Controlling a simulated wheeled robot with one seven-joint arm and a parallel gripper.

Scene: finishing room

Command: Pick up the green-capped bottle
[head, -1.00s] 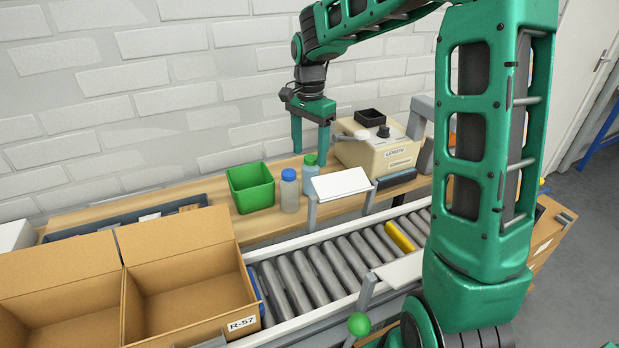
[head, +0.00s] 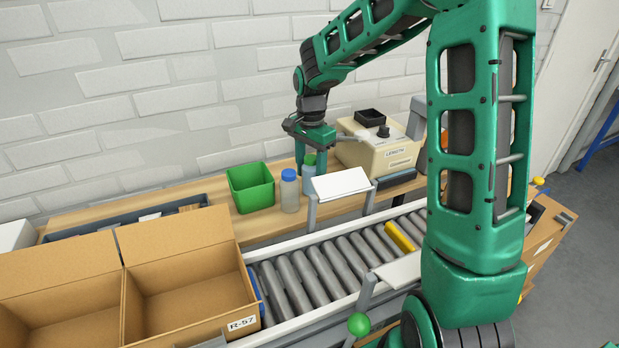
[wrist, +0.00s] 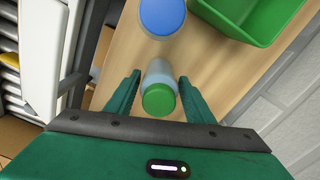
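The green-capped bottle (head: 309,168) stands upright on the wooden bench, partly hidden by my gripper in the head view. In the wrist view its green cap (wrist: 159,100) and pale bluish body sit between my two fingers. My gripper (head: 311,167) is lowered over the bottle and open, with a finger on each side. In the wrist view a gap shows between the bottle and each finger of my gripper (wrist: 158,86).
A blue-capped bottle (head: 289,190) stands close to the left, with a green bin (head: 251,188) beyond it. A white slanted panel (head: 340,184) stands in front. A beige machine (head: 377,150) is at right. A roller conveyor (head: 330,268) and cardboard boxes (head: 190,265) lie nearer.

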